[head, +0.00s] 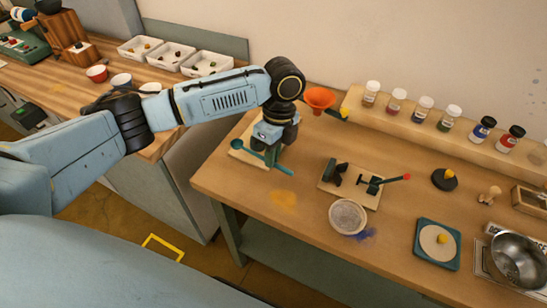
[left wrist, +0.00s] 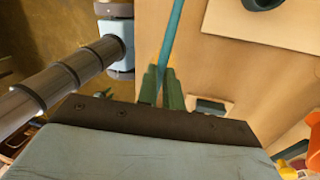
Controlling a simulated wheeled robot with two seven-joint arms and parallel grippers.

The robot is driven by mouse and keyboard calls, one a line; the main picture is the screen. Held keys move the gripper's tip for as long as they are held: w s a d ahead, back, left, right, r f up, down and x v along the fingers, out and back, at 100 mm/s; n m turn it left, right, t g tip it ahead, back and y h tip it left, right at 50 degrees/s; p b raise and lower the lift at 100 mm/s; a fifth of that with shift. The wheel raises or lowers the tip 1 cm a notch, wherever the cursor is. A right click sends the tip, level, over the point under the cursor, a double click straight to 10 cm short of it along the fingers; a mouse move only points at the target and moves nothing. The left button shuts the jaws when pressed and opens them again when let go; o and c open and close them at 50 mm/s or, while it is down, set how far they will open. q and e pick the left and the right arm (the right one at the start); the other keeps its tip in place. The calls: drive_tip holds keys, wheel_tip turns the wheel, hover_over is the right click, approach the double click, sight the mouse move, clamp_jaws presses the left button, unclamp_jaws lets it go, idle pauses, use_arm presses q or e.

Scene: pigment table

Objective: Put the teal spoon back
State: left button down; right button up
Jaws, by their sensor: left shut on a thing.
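The teal spoon (head: 281,167) is at the left end of the table, its round bowl to the left and its handle reaching right. My left gripper (head: 266,149) points down there and is shut on the spoon. In the left wrist view, the spoon's thin teal shaft (left wrist: 173,38) runs up from between the green fingertips (left wrist: 161,80). A pale wooden board (head: 236,153) lies on the table under the gripper, partly hidden by it. Whether the spoon touches the board I cannot tell. My right gripper is not in view.
An orange funnel (head: 319,98) stands close behind the gripper. A board with a black clamp (head: 337,172), a grey bowl (head: 348,217) and a teal-framed plate (head: 438,245) are to the right. Pigment jars (head: 422,109) line the back shelf. The table's front-left corner is clear.

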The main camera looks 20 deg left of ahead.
sight(272, 189)
use_arm(q)
drive_tip(key=m+p, duration=0.1)
drive_tip(key=m, duration=0.2)
drive_tip(key=f+m+y, duration=0.1)
drive_tip(key=m, duration=0.2)
drive_tip(key=m+t+p, duration=0.1)
drive_tip(key=m, duration=0.2)
drive_tip(key=shift+d+f+m+p, duration=0.15)
drive_tip(key=shift+m+p, duration=0.15)
drive_tip(key=m, duration=0.2)
drive_tip(key=m+p, duration=0.1)
drive_tip(key=m, duration=0.1)
drive_tip(key=f+m+t+p, duration=0.1)
drive_tip(key=m, duration=0.1)
drive_tip(key=shift+s+m+y, duration=0.1)
drive_tip(key=shift+m+y, duration=0.3)
drive_tip(key=m, duration=0.2)
drive_tip(key=m+t+p, duration=0.1)
drive_tip(key=m, duration=0.1)
drive_tip(key=shift+f, duration=0.4)
drive_tip(key=shift+m, duration=0.3)
drive_tip(key=b+x, duration=0.2)
drive_tip(key=d+b+x, duration=0.1)
drive_tip(key=b+x, duration=0.1)
drive_tip(key=b, duration=0.1)
drive_tip(key=b+x, duration=0.2)
drive_tip(key=b, duration=0.1)
drive_tip(key=shift+s+d+f, duration=0.1)
drive_tip(key=shift+s+f, duration=0.2)
drive_tip(key=shift+f, duration=0.2)
